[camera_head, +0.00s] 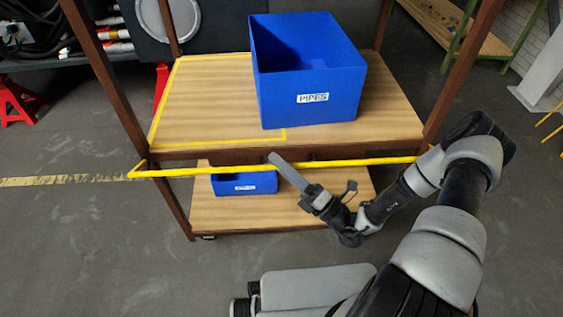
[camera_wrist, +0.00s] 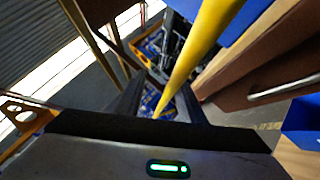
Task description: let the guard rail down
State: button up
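The guard rail (camera_head: 200,171) is a thin yellow bar running level across the front of the wooden rack, near the upper shelf's front edge. Its ends bend back toward the rack posts. My gripper (camera_head: 274,158) reaches up from the lower right and crosses in front of the rail near its middle. In the wrist view the rail (camera_wrist: 205,40) passes close by and narrows down toward the gap between my gripper's dark fingers (camera_wrist: 163,90). The fingers are apart. I cannot tell whether they touch the rail.
A large blue bin (camera_head: 325,60) labelled PIPES stands on the upper shelf (camera_head: 200,105). A smaller blue bin (camera_head: 232,184) sits on the lower shelf (camera_head: 230,212). A bench (camera_head: 460,30) stands at the back right, red stands (camera_head: 15,100) at the left. The floor before the rack is open.

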jog(key=shift+f, duration=0.1)
dwell(0.4)
jog(key=shift+d+f, duration=0.15)
jog(key=shift+f, duration=0.05)
jog(key=s+d+f+b, duration=0.3)
jog(key=s+d+f, duration=0.1)
jog(key=d+f, duration=0.9)
jog(key=shift+d, duration=0.45)
dwell(1.0)
dwell(0.5)
jog(key=v, duration=1.2)
